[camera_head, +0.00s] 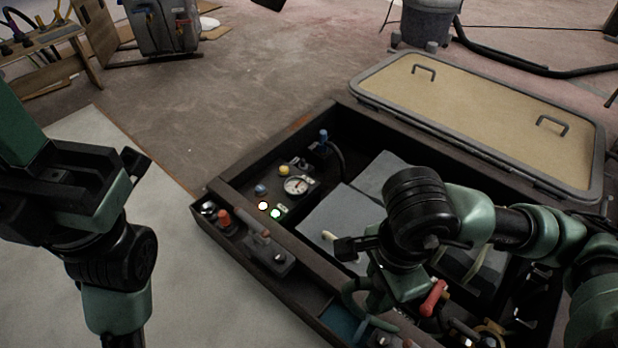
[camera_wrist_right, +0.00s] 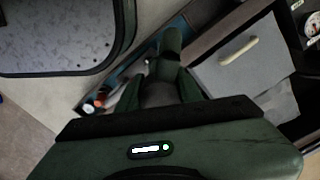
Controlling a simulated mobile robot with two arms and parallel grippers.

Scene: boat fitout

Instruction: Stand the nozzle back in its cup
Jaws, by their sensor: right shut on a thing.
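My right gripper (camera_head: 360,302) is over the near side of the dark open box, partly covered by its own wrist. In the right wrist view its fingers (camera_wrist_right: 162,92) are closed on a dark, rounded thing, seemingly the nozzle (camera_wrist_right: 170,43); its shape is mostly hidden. It lies over a narrow blue-floored tray (camera_head: 342,325) along the box's near edge. I cannot make out the cup for certain.
The box holds a gauge (camera_head: 298,185), lit buttons and grey panels (camera_head: 340,220), one with a pale handle (camera_wrist_right: 238,50). A tan hatch lid (camera_head: 480,115) lies behind. Open floor (camera_head: 230,90) is beyond.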

